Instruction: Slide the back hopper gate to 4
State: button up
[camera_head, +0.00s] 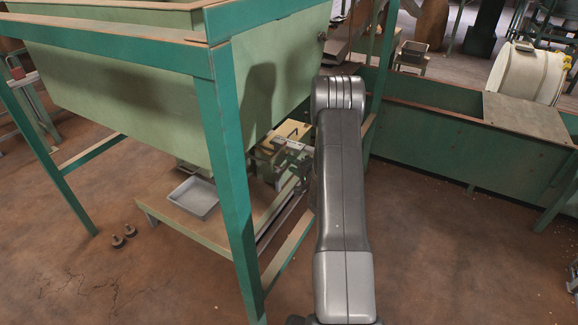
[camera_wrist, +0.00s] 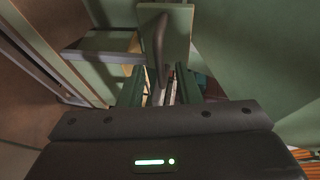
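The green hopper (camera_head: 180,85) hangs in a teal frame at the upper left of the head view. A narrow light strip lies between the rails; I cannot read any numbers. My gripper's dark body (camera_wrist: 160,130) fills the bottom of the wrist view, short of the handle.
A teal frame leg (camera_head: 228,170) stands left of my arm. A grey tray (camera_head: 194,197) sits on the low wooden shelf (camera_head: 163,212). A long green trough (camera_head: 430,125) and a white drum (camera_head: 526,73) are at the right. The floor in front is open.

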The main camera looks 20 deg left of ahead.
jog(key=shift+x, duration=1.45)
jog(key=shift+c, duration=0.4)
grip_shut()
jog(key=d, duration=0.5)
jog(key=shift+s+d+f, duration=0.1)
jog(key=shift+s+d, duration=0.05)
jog(key=shift+s, duration=0.25)
jog(key=shift+o, duration=0.4)
grip_release()
jog(key=shift+d, duration=0.2)
